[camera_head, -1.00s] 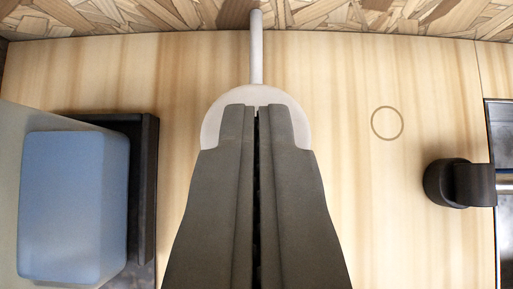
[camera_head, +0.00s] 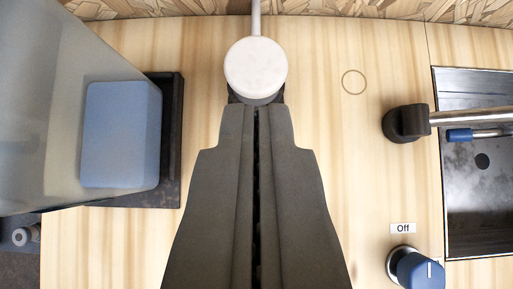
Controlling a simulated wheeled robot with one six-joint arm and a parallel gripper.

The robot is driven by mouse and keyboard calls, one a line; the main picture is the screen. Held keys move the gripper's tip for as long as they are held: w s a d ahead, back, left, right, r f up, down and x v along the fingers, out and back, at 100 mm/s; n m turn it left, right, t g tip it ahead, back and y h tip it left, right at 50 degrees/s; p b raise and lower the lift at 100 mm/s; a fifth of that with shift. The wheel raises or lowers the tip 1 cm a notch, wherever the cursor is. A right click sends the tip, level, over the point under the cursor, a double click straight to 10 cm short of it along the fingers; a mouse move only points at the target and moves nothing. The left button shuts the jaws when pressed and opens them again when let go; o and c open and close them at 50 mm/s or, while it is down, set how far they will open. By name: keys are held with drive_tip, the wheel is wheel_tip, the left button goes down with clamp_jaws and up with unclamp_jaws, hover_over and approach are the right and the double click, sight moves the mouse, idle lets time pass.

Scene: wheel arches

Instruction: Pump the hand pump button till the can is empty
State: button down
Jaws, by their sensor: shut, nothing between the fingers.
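The hand pump button (camera_head: 256,67) is a round white disc with a thin pale spout (camera_head: 255,18) pointing to the back, at the top middle. A dark part shows under its near edge. My gripper (camera_head: 256,106) is shut and empty, its fingertips just below the button in the picture. I cannot tell whether they touch it or how high above it they are. A large translucent grey container (camera_head: 55,80), perhaps the can, stands at the left on a black tray (camera_head: 171,140). A blue block shape (camera_head: 122,135) shows through its wall. I cannot tell whether that is liquid.
A black and metal tap (camera_head: 405,122) reaches over a dark sink (camera_head: 480,205) at the right. A blue knob (camera_head: 420,270) sits below an "Off" label (camera_head: 403,229). A thin ring mark (camera_head: 354,82) is on the light wooden top (camera_head: 345,150). A wood-patterned wall is behind.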

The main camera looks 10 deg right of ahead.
sight(256, 82)
drive_tip(key=shift+x, duration=4.95)
drive_tip(key=shift+f, duration=1.9)
drive_tip(key=shift+r, duration=2.2)
drive_tip(key=shift+f, duration=0.25)
drive_tip(key=shift+f, duration=0.15)
drive_tip(key=shift+r, duration=0.4)
